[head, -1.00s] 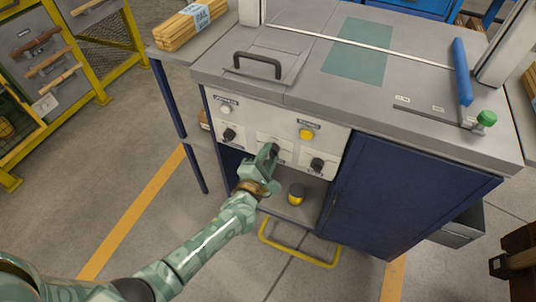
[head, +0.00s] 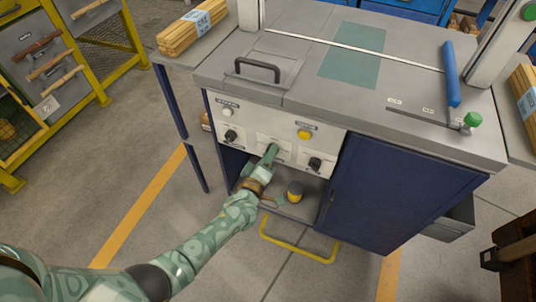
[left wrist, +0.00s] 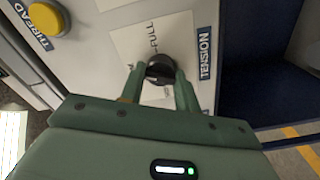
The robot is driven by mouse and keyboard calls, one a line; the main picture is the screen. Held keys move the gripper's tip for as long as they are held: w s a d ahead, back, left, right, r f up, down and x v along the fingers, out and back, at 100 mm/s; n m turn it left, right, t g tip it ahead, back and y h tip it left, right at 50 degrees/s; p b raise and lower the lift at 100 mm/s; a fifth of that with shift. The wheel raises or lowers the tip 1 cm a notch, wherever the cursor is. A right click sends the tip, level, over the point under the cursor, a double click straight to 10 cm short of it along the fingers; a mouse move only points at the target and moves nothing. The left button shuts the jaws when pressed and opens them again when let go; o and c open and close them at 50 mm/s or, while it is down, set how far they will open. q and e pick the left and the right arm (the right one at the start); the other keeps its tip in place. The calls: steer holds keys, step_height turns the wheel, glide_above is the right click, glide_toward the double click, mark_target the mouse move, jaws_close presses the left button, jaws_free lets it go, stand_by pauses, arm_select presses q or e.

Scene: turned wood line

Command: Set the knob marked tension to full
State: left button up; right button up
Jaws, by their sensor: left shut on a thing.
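The tension knob (left wrist: 160,68) is black and round, on a white plate with the word FULL above it in the left wrist view. The TENSION label (left wrist: 204,53) is to its right. My left gripper (left wrist: 161,75) is shut on this knob, one finger on each side. I cannot tell exactly where its pointer stands. In the head view my left gripper (head: 270,153) is at the middle of the white control panel (head: 258,125) and hides the knob. My right gripper is not in view.
Other black knobs sit left (head: 231,135) and right (head: 315,163) on the panel. A yellow button (head: 304,134) is above the right one. A yellow-and-dark object (head: 295,191) stands on the shelf below. A yellow rail (head: 298,243) juts out at floor level.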

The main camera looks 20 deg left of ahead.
arm_select(q)
steer(key=shift+s+d+f+m+p, duration=0.1)
steer(key=shift+m+p, duration=0.15)
steer(key=shift+m, duration=2.95)
steer(key=shift+d+f+m+p, duration=0.1)
steer(key=shift+m+p, duration=0.15)
steer(key=shift+m, duration=2.95)
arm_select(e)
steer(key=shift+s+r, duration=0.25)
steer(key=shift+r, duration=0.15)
arm_select(q)
steer(key=o, duration=1)
steer(key=shift+r, duration=0.1)
steer(key=s+p, duration=0.1)
steer(key=s, duration=0.4)
steer(key=s+p, duration=0.2)
steer(key=s, duration=0.3)
steer(key=s+p, duration=0.2)
steer(key=s, duration=0.4)
steer(key=shift+s+a, duration=0.1)
steer(key=shift+a, duration=0.25)
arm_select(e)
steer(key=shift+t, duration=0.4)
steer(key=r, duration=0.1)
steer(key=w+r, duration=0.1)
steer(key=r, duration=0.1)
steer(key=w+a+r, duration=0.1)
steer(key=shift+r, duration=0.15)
